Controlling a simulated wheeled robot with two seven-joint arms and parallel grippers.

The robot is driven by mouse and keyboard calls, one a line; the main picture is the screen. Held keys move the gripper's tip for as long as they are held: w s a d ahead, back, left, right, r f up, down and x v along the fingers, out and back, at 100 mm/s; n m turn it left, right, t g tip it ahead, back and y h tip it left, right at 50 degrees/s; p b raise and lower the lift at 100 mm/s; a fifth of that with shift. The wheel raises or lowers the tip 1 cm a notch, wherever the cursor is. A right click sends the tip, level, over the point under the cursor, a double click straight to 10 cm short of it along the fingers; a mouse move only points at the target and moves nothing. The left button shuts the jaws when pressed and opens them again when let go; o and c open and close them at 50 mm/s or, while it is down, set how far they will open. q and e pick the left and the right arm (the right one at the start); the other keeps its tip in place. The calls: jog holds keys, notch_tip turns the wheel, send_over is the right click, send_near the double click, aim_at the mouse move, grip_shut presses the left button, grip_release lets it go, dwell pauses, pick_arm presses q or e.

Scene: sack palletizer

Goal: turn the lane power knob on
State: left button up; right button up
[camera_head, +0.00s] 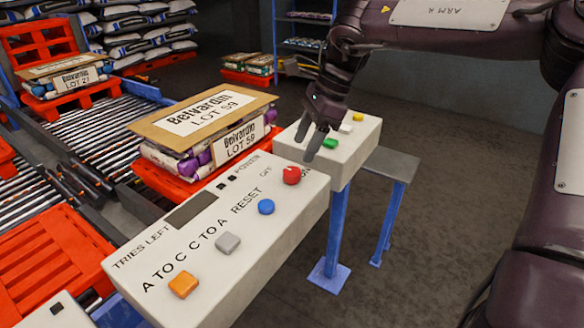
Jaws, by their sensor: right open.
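The lane power knob (291,175) is a round red knob at the far right end of the white control panel (215,270). Which way the knob points is too small to tell. My right gripper (316,143) is open and empty. It hangs fingers down above and slightly right of the red knob in the picture, apart from it, in front of a second white panel. My left gripper is not in view.
The panel also bears a blue button (266,207), a grey button (228,243) and an orange button (184,284). A second panel (350,150) with green, white and yellow buttons stands behind. A loaded red pallet (160,182) lies left.

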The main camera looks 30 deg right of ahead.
aim_at(293, 171)
jog(key=x, duration=0.6)
jog(key=shift+w+a+f, duration=0.1)
jog(key=shift+a+f, duration=0.05)
jog(key=shift+f, duration=0.2)
jog(key=c, duration=1)
